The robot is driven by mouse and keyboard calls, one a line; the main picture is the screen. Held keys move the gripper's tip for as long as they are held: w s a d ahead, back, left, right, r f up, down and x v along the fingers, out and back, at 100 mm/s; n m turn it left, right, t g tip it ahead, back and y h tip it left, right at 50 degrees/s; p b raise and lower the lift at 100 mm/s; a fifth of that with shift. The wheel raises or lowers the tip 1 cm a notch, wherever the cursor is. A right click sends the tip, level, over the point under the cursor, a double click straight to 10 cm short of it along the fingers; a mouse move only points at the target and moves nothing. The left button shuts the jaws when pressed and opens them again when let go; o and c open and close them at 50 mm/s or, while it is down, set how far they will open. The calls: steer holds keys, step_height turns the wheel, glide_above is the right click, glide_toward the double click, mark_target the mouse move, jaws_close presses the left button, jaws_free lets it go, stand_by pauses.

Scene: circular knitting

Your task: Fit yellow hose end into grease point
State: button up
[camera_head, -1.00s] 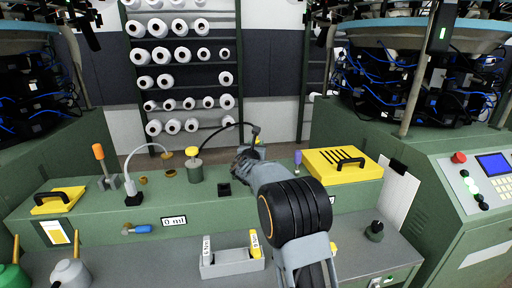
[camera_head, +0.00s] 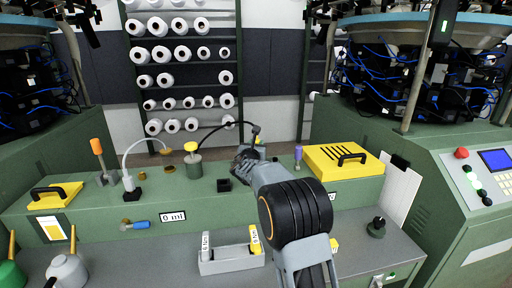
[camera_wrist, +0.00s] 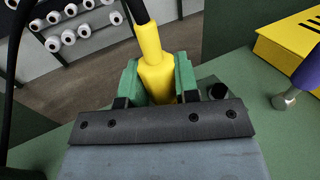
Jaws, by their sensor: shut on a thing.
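The yellow hose end (camera_wrist: 155,70) stands between the green finger pads of my gripper (camera_wrist: 158,82) in the wrist view. My gripper is shut on it, and the black hose runs up from its top. In the head view a bit of the yellow end (camera_head: 259,141) shows beyond my wrist, and the hose arcs left to a yellow-topped green pot (camera_head: 192,158). The tip of the hose end is hidden behind my gripper's body. A short dark round fitting (camera_wrist: 217,91) stands on the green surface just right of the fingers. I cannot tell whether it is the grease point.
A yellow slotted box (camera_head: 335,162) and a purple-handled tool (camera_head: 298,153) stand right of my gripper. A black square holder (camera_head: 223,185) is on its left. A grey tray (camera_head: 232,262) with white and yellow tubes lies in front. Yarn racks stand behind.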

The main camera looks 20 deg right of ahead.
steer(key=shift+f, duration=0.15)
steer(key=o, duration=1)
steer(key=b+v, duration=0.1)
steer(key=v, duration=1.2)
steer(key=shift+s+a+b, duration=0.2)
steer(key=shift+s+b, duration=0.2)
steer(key=s+d+m+g+y+p, duration=0.1)
steer(key=s+d+m+g+p, duration=0.2)
steer(key=s+m, duration=0.5)
steer(key=s+d+m+g+p, duration=0.1)
steer(key=s+m+g+p, duration=0.2)
steer(key=s+m+g, duration=0.4)
steer(key=s+a+f+m+g+y+p, duration=0.1)
steer(key=s+a+m+y+p, duration=0.3)
steer(key=s+a+m+y, duration=0.5)
steer(key=s+a+f+m, duration=0.1)
steer(key=s+m, duration=0.3)
steer(key=m, duration=0.1)
steer(key=shift+a+f, duration=0.25)
steer(key=shift+a, duration=0.1)
